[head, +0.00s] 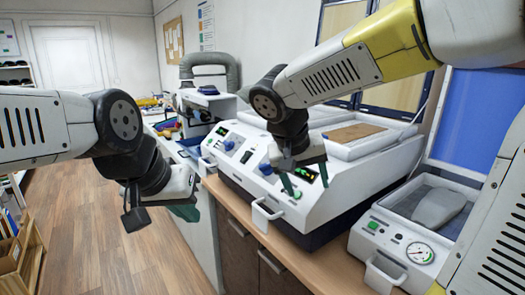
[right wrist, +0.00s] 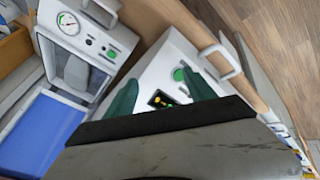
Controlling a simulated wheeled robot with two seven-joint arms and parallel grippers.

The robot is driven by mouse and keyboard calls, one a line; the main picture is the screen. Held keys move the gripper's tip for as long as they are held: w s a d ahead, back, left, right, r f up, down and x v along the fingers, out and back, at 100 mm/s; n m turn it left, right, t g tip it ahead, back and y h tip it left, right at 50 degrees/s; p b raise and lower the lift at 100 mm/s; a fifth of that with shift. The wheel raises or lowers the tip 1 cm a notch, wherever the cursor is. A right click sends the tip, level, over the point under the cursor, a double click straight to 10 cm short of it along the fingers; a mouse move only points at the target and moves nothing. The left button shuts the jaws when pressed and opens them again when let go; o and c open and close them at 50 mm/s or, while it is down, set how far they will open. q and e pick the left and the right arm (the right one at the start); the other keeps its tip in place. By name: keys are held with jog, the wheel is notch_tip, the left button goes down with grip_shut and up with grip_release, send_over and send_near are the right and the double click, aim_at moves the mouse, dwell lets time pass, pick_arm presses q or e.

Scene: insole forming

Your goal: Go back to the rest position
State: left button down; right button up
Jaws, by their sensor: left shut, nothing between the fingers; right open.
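My left gripper (head: 186,212) hangs at the left in the head view, over the floor in front of the counter. Its green fingers are shut with nothing between them. My right gripper (head: 306,184) is above the front panel of the white forming machine (head: 343,205). Its green fingers are apart and empty. In the right wrist view the two green fingers of my right gripper (right wrist: 158,92) stand apart, with the machine's panel and green button below them. Contact with the machine cannot be told.
A smaller white press (head: 400,250) with a gauge and a grey insole-shaped form (head: 438,206) stands at the right, its blue-lined lid (head: 490,118) raised. A brown sheet (head: 354,132) lies on the forming machine.

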jog(key=s+d+t+y, duration=0.1)
jog(key=s+d+y, duration=0.3)
jog(key=s, duration=0.7)
jog(key=shift+s+d+f+n+t+y, duration=0.2)
jog(key=shift+n+t+y, duration=0.15)
jog(key=shift+y, duration=0.65)
